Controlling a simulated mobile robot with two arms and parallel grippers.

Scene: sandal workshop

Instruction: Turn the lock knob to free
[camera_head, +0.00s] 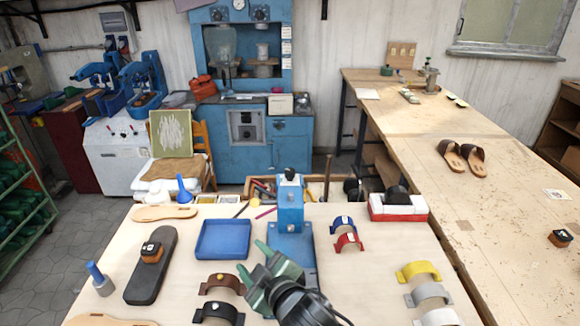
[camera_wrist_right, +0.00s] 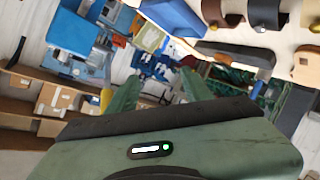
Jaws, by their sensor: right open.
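A blue hand press (camera_head: 290,215) stands upright on the workbench, with a small dark knob (camera_head: 290,173) at its top. I cannot tell which way the knob is turned, or make out any lock marking. My right gripper (camera_head: 250,256) is open and empty, in front of the press base and to its left, well below the knob. Its two green fingers also show apart in the right wrist view (camera_wrist_right: 160,75), with nothing between them. The knob cannot be made out in the right wrist view. My left gripper is out of view.
A blue tray (camera_head: 223,239) lies left of the press. Brown and black straps (camera_head: 221,284) lie in front of it. Blue and red straps (camera_head: 347,240) and a red-and-white box (camera_head: 398,207) are to the right. A black sole (camera_head: 152,270) lies at left.

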